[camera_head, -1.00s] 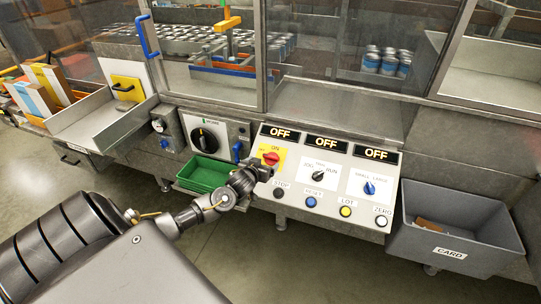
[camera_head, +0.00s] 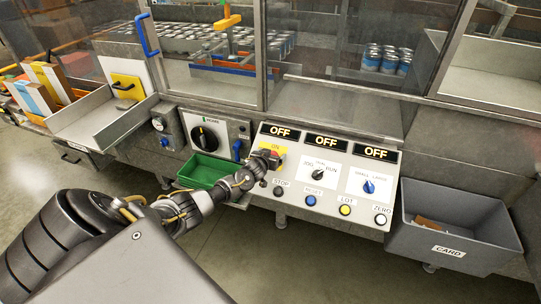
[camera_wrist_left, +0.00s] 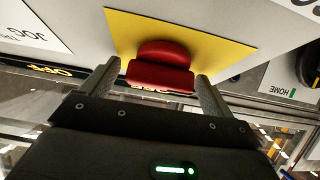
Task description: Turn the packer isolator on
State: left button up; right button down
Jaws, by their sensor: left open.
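The isolator is a red rotary knob (camera_wrist_left: 160,68) on a yellow plate (camera_wrist_left: 225,52) of the white control panel (camera_head: 335,195). In the head view the yellow plate (camera_head: 276,150) shows the word ON, and the display (camera_head: 281,132) above it reads OFF. My left gripper (camera_head: 268,160) is at the knob and covers much of it there. In the left wrist view the left gripper (camera_wrist_left: 158,88) is open, with one finger on each side of the knob's red grip. Whether the fingers touch it I cannot tell. My right gripper is not in view.
Right of the isolator are a JOG/RUN selector (camera_head: 318,174), a blue selector (camera_head: 369,187) and several push buttons along the bottom. A green tray (camera_head: 203,170) lies left of the panel. A grey CARD bin (camera_head: 460,240) stands at the right.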

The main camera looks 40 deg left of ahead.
pick_arm(q)
jog(key=c, duration=1)
